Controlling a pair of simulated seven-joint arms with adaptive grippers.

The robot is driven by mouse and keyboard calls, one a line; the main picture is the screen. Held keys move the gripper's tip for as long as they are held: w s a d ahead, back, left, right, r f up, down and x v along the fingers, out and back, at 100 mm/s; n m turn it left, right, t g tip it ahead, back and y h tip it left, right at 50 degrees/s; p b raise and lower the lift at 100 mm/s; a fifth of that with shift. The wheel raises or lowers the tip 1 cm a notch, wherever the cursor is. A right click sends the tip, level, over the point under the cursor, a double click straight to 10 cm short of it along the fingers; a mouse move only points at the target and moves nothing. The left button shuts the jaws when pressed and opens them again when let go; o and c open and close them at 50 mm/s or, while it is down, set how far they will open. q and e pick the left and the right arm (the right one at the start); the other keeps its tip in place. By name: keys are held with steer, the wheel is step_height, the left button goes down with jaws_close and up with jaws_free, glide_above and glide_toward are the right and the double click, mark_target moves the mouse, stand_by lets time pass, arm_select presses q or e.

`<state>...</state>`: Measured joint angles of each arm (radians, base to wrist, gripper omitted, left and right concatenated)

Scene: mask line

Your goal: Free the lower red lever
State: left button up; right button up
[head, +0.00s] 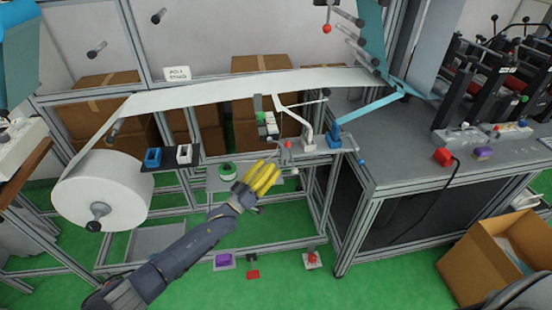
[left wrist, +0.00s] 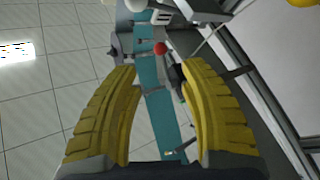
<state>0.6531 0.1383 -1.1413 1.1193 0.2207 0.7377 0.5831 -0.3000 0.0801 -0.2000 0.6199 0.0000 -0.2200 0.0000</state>
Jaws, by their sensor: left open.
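A small red knob (head: 288,145) sits low, beside a white lever arm (head: 306,125) and a blue clamp (head: 335,136), below the white web. Another red knob (head: 327,29) hangs high near the teal panel (head: 372,35). My left gripper (head: 266,176), with yellow ribbed fingers, is open and empty just below and left of the lower red knob, apart from it. In the left wrist view a red knob (left wrist: 160,48) shows beyond the open fingers, in front of a teal bar (left wrist: 158,105); I cannot tell which knob this is. My right gripper does not show.
A white paper roll (head: 105,190) feeds the web (head: 230,88) across the frame. A cardboard box (head: 490,260) is at lower right.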

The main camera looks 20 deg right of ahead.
arm_select(q)
steer(key=shift+v, duration=0.75)
